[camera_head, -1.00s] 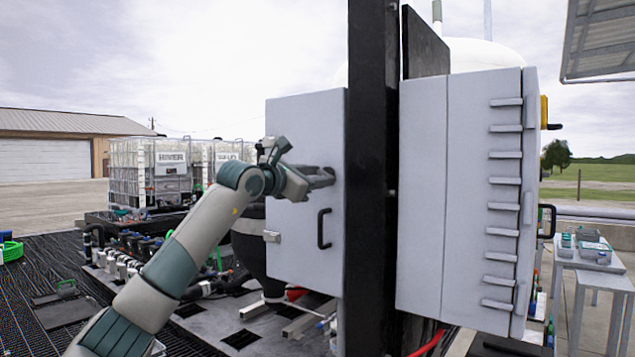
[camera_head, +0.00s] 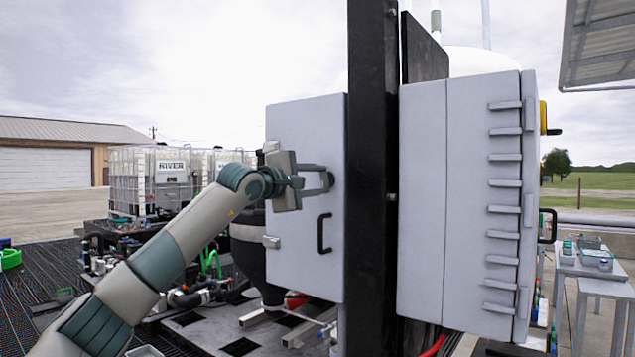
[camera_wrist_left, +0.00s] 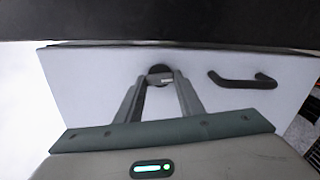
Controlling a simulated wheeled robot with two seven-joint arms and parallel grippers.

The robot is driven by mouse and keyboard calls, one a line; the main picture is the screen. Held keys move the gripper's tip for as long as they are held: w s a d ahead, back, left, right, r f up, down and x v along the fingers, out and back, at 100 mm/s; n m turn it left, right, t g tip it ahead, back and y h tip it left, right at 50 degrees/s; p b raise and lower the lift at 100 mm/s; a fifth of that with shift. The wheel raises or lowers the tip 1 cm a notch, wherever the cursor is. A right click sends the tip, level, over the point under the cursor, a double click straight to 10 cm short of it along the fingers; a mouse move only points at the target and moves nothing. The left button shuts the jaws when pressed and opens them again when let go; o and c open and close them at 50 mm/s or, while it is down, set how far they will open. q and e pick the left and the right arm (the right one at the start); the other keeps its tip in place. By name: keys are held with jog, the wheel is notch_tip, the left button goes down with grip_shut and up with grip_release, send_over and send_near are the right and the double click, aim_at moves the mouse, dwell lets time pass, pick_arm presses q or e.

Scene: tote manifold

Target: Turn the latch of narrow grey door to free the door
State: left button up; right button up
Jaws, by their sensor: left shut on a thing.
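The narrow grey door (camera_head: 290,240) stands left of a black post in the head view, and it fills much of the left wrist view (camera_wrist_left: 90,85). It looks closed. My left gripper (camera_head: 328,180) reaches the upper right part of the door from the left. In the left wrist view its fingers (camera_wrist_left: 161,80) are shut on the latch (camera_wrist_left: 160,70), a small grey piece on a dark round base. The fingers partly hide the latch. A black handle (camera_head: 324,232) is below the gripper on the same door, apart from it. My right gripper is not in view.
A black post (camera_head: 371,260) stands right beside the door. A wider grey cabinet (camera_head: 420,200) with several hinges is right of it. White caged tanks (camera_head: 150,178) and pipework are at the left. A grey table (camera_head: 595,268) stands far right.

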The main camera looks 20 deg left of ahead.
pick_arm(q)
jog(key=shift+m, duration=1)
jog(key=o, duration=1.1)
jog(key=shift+d, duration=0.1)
jog(key=shift+c, duration=0.2)
jog(key=shift+s, duration=0.1)
jog(key=shift+s+a+f, duration=0.1)
jog(key=shift+s+a, duration=0.15)
jog(key=shift+s, duration=0.1)
jog(key=b+v, duration=0.7)
jog(key=v, duration=0.9)
jog(key=shift+s, duration=0.25)
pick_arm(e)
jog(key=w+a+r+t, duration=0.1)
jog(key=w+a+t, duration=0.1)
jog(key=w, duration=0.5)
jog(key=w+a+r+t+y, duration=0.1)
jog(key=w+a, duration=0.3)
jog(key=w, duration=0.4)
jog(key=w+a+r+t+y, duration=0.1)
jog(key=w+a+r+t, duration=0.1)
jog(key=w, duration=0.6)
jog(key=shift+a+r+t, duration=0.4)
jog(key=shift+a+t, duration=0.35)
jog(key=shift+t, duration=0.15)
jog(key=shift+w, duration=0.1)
